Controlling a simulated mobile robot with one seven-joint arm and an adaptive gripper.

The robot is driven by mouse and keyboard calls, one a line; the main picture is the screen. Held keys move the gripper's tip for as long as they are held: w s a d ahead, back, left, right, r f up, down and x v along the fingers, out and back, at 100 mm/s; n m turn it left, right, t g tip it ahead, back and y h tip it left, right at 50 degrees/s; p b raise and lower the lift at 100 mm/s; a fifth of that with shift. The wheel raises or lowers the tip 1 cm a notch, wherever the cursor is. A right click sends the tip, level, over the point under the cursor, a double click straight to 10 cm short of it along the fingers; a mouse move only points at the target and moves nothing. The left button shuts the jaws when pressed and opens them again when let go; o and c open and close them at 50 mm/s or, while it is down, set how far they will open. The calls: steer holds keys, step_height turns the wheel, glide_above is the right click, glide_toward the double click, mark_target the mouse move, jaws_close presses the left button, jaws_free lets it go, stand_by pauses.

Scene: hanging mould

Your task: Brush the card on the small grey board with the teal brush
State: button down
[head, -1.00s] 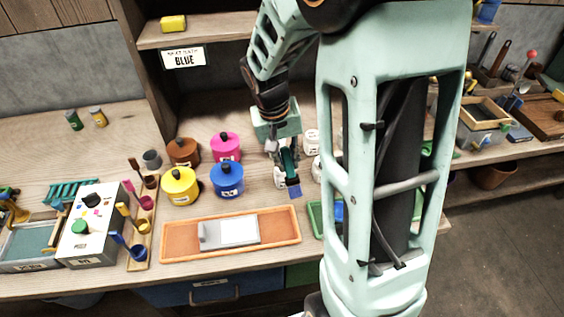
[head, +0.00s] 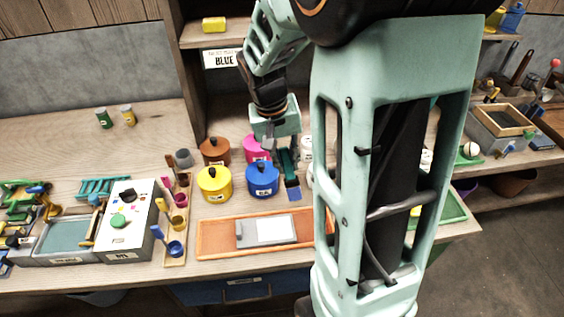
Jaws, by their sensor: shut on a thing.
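My gripper (head: 284,152) is shut on the teal brush (head: 288,172), which hangs down from it with its blue tip (head: 294,194) lowest. The brush is just right of the blue pot, above the bench behind the orange tray. The small grey board (head: 241,236) lies flat in the orange tray (head: 216,246). A pale card (head: 275,231) covers most of the board's top. The brush tip is apart from the card, behind and right of it in the picture.
Blue (head: 262,181), yellow (head: 215,185), brown (head: 215,151) and pink (head: 256,148) lidded pots stand behind the tray. A rack of small coloured cups (head: 174,249) and a white box (head: 129,225) stand left.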

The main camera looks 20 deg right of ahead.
mark_target(292, 184)
steer(key=shift+a, duration=0.3)
steer(key=shift+f, duration=0.1)
steer(key=b+x, duration=0.2)
steer(key=a+b+x, duration=0.1)
steer(key=x, duration=0.1)
steer(key=shift+d+f+b, duration=0.1)
steer(key=shift+f+b, duration=0.25)
steer(key=shift+f, duration=0.05)
